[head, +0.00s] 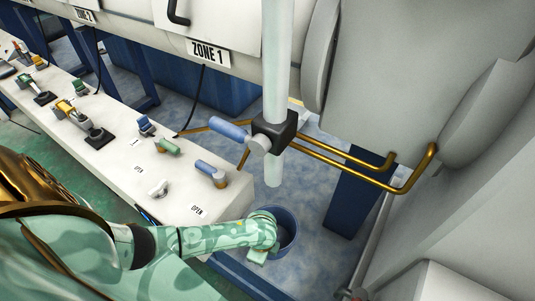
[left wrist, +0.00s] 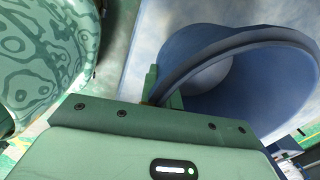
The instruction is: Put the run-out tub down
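The run-out tub is a round blue tub (head: 289,243), low beside the near end of the white bench in the head view. In the left wrist view the tub (left wrist: 240,80) fills the upper right, its open mouth and curved rim facing the camera. My left gripper (head: 266,240) is at the tub's left side. In the left wrist view its green fingers (left wrist: 164,92) sit either side of the rim, shut on it. The tub looks empty. Whether its base touches the floor is hidden. My right gripper is not in view.
The white bench (head: 100,150) with valves and handles runs along the left. A clear vertical tube (head: 276,80) with a black clamp (head: 274,132) hangs above the tub. Brass rods (head: 350,162) stick out to the right. Blue-grey floor (head: 315,225) is open right of the tub.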

